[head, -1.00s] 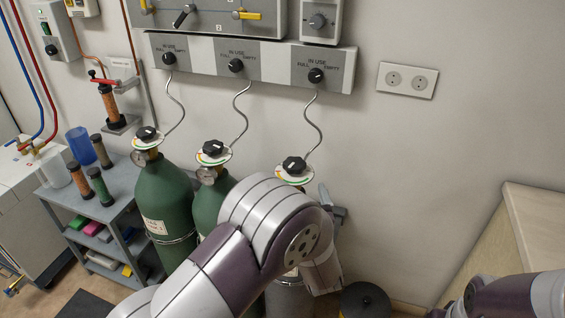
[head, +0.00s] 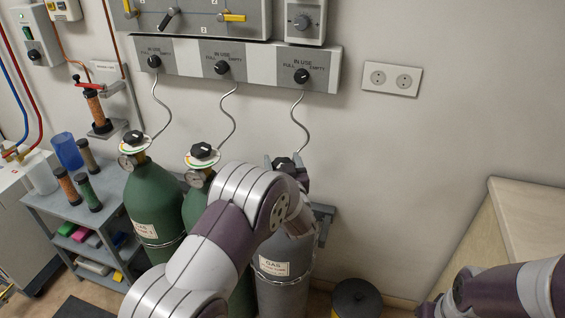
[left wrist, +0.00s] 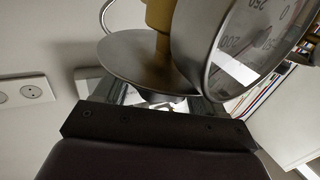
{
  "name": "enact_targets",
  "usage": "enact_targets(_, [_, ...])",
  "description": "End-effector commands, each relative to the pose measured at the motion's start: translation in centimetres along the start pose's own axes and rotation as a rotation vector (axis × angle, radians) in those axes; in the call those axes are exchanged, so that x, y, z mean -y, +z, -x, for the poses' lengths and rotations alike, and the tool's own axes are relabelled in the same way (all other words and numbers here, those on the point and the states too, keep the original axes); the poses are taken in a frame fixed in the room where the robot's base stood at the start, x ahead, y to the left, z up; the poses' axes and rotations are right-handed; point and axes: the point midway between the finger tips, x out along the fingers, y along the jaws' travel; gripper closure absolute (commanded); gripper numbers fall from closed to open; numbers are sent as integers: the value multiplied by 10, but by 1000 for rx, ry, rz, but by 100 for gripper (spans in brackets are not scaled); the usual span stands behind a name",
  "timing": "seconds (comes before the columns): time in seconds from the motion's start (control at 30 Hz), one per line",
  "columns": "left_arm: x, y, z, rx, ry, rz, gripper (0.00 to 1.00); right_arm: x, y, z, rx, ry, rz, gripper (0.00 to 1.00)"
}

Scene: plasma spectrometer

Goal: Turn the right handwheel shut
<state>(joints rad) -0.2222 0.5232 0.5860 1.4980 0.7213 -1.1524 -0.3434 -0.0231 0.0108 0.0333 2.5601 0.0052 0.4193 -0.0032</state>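The right handwheel (head: 284,163) is a black knob on top of the grey gas cylinder (head: 288,262), the rightmost of three. My left gripper (head: 285,160) is at this handwheel, its fingers apart, one on each side of the knob. I cannot tell whether they touch it. My left forearm and wrist hide part of the cylinder's neck. In the left wrist view, a round gauge (left wrist: 250,45), a brass valve body (left wrist: 160,20) and a pale disc (left wrist: 140,58) are close in front of the gripper.
Two green cylinders (head: 155,205) with black handwheels (head: 203,151) stand to the left. Thin hoses (head: 300,125) rise to the wall panel (head: 270,65). A grey shelf cart (head: 60,208) is at the left, a bench (head: 535,215) at the right.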

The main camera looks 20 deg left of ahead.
Motion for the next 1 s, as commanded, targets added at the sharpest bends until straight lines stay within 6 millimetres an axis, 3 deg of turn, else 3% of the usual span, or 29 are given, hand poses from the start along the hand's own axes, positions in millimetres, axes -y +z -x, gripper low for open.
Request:
enact_targets(0.03, [0, 0, 0, 0, 0, 0, 48, 0, 0, 0, 0, 0, 0, 57])
enact_targets(0.1, [0, 0, 0, 0, 0, 0, 64, 0, 0, 0, 0, 0, 0, 57])
enact_targets(0.57, [2, 3, 0, 0, 101, 0, 63, 0, 2, -13, 0, 0, 0, 57])
enact_targets(1.0, [3, 4, -1, 1, 483, 0, 63, 0, 6, -48, 0, 0, 0, 57])
